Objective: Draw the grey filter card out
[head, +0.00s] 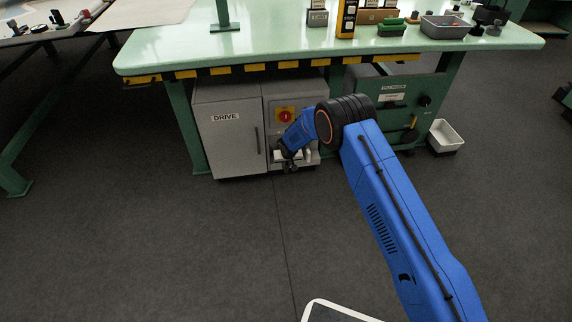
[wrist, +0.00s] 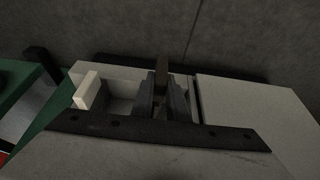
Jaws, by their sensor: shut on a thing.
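The grey drive cabinet (head: 228,140) stands under the bench in the head view, with a DRIVE label on its door. My gripper (head: 287,160) is at the low front of its right-hand section, below a red switch. In the wrist view my gripper (wrist: 162,98) has its fingers close together on a narrow dark upright piece (wrist: 161,68), seemingly the grip of the grey filter card. The card's body is hidden, so how far out it stands cannot be told. A pale block (wrist: 88,90) stands left of the fingers, apart from them.
The red switch (head: 286,116) on a yellow plate sits just above my gripper. A green cabinet (head: 395,105) stands to the right, with a white bin (head: 446,136) beside it. The green bench top (head: 270,45) overhangs both cabinets. The floor in front is clear.

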